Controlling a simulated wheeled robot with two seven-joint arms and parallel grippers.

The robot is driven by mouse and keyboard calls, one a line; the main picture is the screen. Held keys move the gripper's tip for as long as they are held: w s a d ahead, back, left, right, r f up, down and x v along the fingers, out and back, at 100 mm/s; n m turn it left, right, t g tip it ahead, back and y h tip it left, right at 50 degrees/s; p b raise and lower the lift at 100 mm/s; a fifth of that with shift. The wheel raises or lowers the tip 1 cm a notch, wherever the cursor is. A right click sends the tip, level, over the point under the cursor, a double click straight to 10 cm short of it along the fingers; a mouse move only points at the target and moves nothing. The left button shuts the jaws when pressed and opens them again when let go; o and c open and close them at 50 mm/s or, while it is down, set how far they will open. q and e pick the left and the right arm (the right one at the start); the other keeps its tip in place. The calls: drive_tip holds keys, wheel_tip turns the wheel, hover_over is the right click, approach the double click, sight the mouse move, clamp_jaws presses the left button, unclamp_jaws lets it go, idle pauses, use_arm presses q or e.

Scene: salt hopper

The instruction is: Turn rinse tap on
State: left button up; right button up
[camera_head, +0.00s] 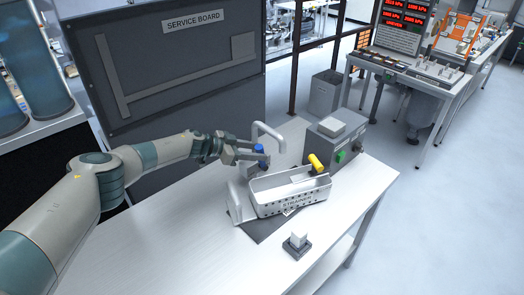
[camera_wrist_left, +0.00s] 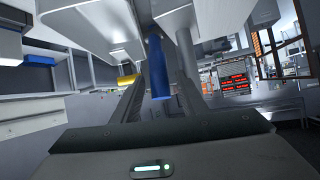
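The rinse tap has a pale, bent spout (camera_head: 268,128) at the back of the table and a blue lever (camera_head: 259,148) beside it. My left gripper (camera_head: 252,154) reaches in from the left, with its fingers at the blue lever. In the left wrist view the blue lever (camera_wrist_left: 158,68) stands between the two spread fingers, with a gap visible on each side. I cannot tell whether either finger touches it. The lower part of the tap is hidden behind the gripper and the strainer in the head view. My right gripper is not in view.
A perforated strainer (camera_head: 290,204) sits in front of the tap. A grey box (camera_head: 336,143) with a green button and a yellow handle (camera_head: 316,161) stand to the right. A small switch block (camera_head: 297,246) is nearer. The table's left front (camera_head: 165,240) is clear.

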use_arm(q)
drive_tip(key=shift+s+a+r, duration=0.4)
drive_tip(key=shift+s+a, duration=0.2)
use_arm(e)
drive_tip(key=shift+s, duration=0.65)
use_arm(q)
drive_tip(key=shift+w, duration=0.1)
